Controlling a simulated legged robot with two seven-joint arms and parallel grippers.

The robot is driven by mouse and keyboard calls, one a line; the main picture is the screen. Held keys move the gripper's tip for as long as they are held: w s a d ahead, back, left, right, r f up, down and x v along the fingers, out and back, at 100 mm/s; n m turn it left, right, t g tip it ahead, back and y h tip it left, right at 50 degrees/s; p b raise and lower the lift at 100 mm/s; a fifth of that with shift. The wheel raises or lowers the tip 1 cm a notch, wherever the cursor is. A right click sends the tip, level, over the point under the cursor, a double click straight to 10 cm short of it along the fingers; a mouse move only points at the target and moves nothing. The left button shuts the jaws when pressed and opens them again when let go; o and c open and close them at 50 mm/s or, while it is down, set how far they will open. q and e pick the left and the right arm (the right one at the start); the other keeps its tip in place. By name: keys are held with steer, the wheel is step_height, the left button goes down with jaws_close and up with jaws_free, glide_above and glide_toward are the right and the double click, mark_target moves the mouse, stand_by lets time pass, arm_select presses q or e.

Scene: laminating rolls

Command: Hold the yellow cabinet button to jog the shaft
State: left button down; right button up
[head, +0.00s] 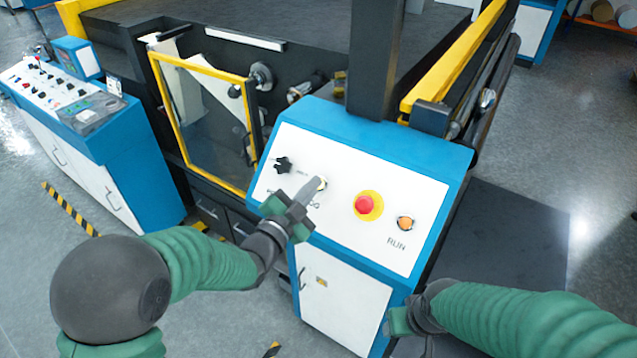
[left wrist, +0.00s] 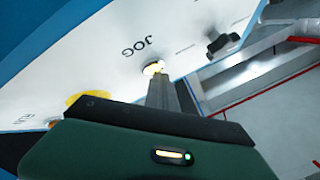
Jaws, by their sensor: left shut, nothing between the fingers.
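The yellow JOG button (head: 323,183) is on the white sloping panel of the blue cabinet (head: 385,170), largely covered by my left gripper's fingertips. In the left wrist view the button (left wrist: 152,67) looks bright and pale yellow, beside the printed word JOG. My left gripper (head: 316,187) is shut and empty, its fingertips at the button and seeming to touch it. The wrist view shows the fingertips (left wrist: 157,76) over the button's lower edge. How far the button is pressed cannot be told. My right gripper (head: 398,320) is low beside the cabinet, its fingers hardly visible.
The panel also carries a black knob (head: 283,164), a red emergency stop (head: 364,205) on a yellow ring and an orange RUN button (head: 405,223). A yellow-framed clear guard (head: 205,120) stands behind left. Another control console (head: 60,95) is farther left.

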stand_by(0.4)
arm_select(q)
steer(key=shift+s+a+r, duration=0.35)
steer(key=shift+s+r, duration=0.15)
steer(key=shift+r, duration=0.05)
steer(key=shift+r, duration=0.1)
steer(key=s+a+r+p, duration=0.2)
steer(key=r, duration=0.1)
steer(key=shift+s+r, duration=0.2)
steer(key=shift+s, duration=0.2)
stand_by(0.7)
